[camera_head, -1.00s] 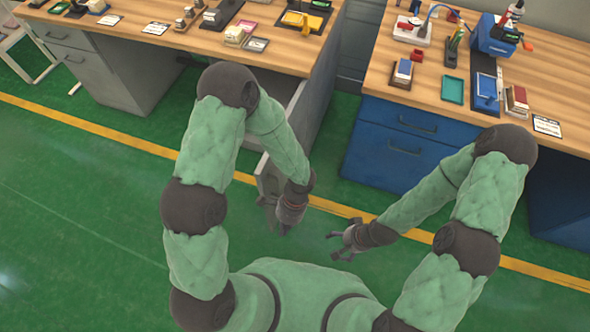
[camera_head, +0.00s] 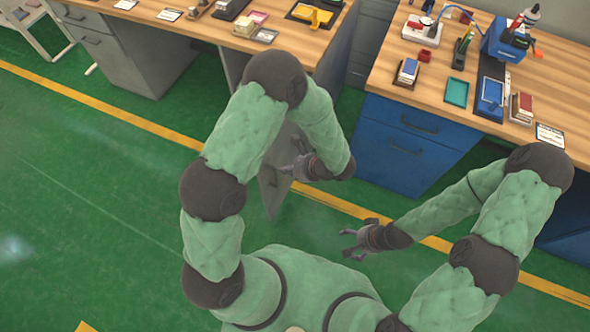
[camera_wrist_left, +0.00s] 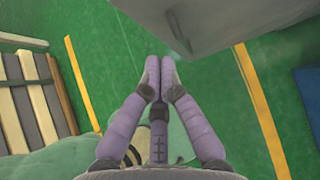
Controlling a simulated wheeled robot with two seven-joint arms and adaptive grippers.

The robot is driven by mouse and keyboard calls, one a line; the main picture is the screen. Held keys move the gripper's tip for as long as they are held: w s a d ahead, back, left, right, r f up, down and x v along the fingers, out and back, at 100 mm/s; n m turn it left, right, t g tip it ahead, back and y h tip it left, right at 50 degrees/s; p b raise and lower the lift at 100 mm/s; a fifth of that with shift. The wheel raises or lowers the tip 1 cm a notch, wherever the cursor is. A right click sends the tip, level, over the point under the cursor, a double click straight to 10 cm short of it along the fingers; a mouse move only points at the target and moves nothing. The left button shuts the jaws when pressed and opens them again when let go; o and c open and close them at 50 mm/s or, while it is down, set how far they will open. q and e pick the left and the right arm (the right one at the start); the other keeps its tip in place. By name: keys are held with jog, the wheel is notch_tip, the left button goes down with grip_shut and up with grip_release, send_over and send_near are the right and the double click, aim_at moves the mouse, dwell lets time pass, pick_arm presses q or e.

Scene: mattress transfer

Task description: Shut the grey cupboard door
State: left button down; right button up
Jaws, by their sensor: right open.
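The grey cupboard door (camera_head: 272,192) stands swung out from under the left desk in the head view. My left arm hides its upper part and much of the cupboard behind. A grey panel, apparently the door (camera_wrist_left: 215,22), fills the upper right of the left wrist view. My left gripper (camera_head: 288,171) overlaps the door in the head view; whether it touches is unclear. In the left wrist view its fingertips (camera_wrist_left: 159,66) are together and empty, just left of and below the panel. My right gripper (camera_head: 349,243) is open and empty over the floor, right of the door.
A blue drawer cabinet (camera_head: 405,150) stands under the right wooden desk (camera_head: 480,115). A grey drawer cabinet (camera_head: 125,55) stands at the left end of the left wooden desk (camera_head: 155,27). The green floor (camera_head: 90,170) in front is clear, crossed by yellow lines.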

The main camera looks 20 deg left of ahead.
aim_at(263, 166)
pick_arm(q)
jog(key=shift+w+a+f+b, duration=0.1)
jog(key=shift+a+f+b, duration=0.25)
jog(key=shift+a, duration=0.65)
jog(key=shift+w+a+f+b, duration=0.1)
jog(key=shift+a+f+b, duration=0.15)
jog(key=shift+a, duration=0.75)
jog(key=shift+w+a+f+b, duration=0.1)
jog(key=shift+a+f+b, duration=0.25)
jog(key=shift+a, duration=0.65)
